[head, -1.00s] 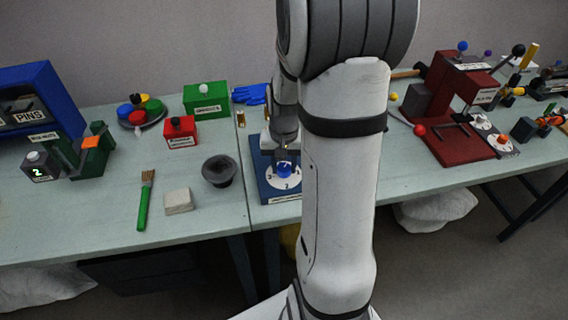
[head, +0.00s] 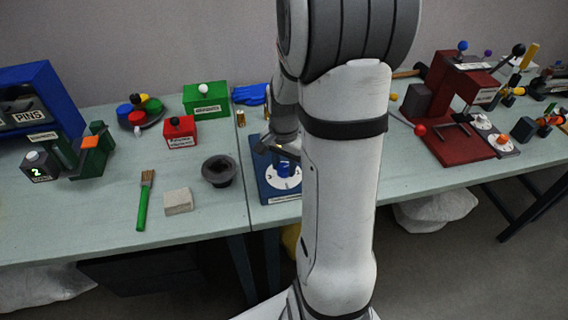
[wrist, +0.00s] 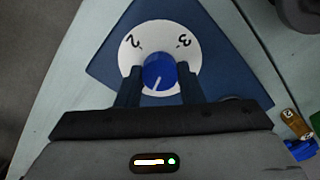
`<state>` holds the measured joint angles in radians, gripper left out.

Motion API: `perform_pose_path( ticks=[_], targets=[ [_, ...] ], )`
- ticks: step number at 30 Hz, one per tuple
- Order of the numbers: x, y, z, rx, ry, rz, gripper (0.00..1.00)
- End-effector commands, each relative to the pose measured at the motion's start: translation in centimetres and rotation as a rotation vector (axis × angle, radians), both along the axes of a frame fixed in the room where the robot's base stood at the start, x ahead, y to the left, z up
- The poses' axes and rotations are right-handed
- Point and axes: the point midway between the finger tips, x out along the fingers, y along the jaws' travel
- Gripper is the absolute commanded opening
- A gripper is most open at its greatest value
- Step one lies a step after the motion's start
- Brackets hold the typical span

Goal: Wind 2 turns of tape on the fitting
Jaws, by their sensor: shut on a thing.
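A blue knob (head: 284,169) stands on a white numbered dial (head: 279,182), on a blue base (head: 265,193) near the table's front edge. In the wrist view the knob (wrist: 158,72) sits between the two dark fingers of my gripper (wrist: 159,86), which is shut on it. The white line on the knob points toward my gripper's body, and the numbers 2 and 3 show on the far side of the dial. In the head view my gripper (head: 278,150) is partly hidden by my arm. I cannot make out any tape.
Small brass pieces (head: 241,118) and blue gloves (head: 250,94) lie behind the base. A dark bowl (head: 219,171), a pale block (head: 178,202) and a green-handled brush (head: 144,200) are to the left. A red stand (head: 450,120) is at the right, past my arm.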

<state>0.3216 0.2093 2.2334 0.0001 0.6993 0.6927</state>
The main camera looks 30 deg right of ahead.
Motion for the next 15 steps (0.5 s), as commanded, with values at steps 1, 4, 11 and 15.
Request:
perform_pose_path(
  ticks=[1, 4, 11, 15],
  targets=[
    [0.04, -0.02, 0.06, 0.000, -0.001, 0.001, 0.07],
    [0.05, -0.02, 0.06, 0.000, -0.001, 0.002, 0.07],
    [0.05, -0.02, 0.04, -0.001, -0.002, -0.157, 0.07],
    [0.05, -0.02, 0.05, -0.001, -0.002, -0.273, 0.07]
  ],
)
